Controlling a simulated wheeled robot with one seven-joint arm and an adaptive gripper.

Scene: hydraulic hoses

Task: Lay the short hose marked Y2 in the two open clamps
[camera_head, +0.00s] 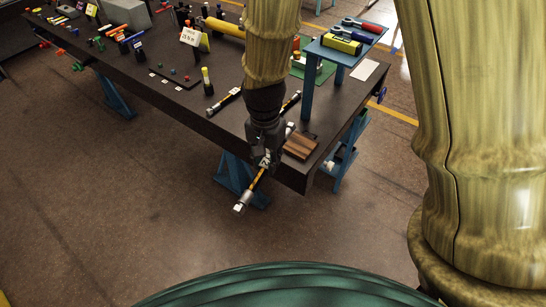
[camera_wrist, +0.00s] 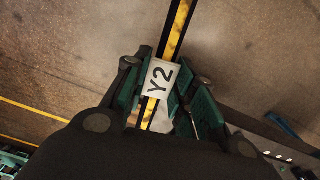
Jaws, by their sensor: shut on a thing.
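My gripper (camera_head: 265,158) is shut on the short hose (camera_head: 256,184), a dark hose with a yellow stripe and pale metal end fittings. It holds the hose tilted, out past the bench's front edge, with one end low over the floor side. In the wrist view my gripper (camera_wrist: 160,95) has its green-padded fingers on both sides of the hose (camera_wrist: 180,28), and the white label Y2 (camera_wrist: 158,80) sits between them. The two open clamps cannot be made out in either view.
The dark bench (camera_head: 185,98) has a brown wooden block (camera_head: 300,146) near its front right corner. A blue raised stand (camera_head: 345,45) with tools stands behind. Another dark hose (camera_head: 224,101) lies left of my arm. A yellow-topped upright object (camera_head: 207,82) stands nearby. Floor in front is clear.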

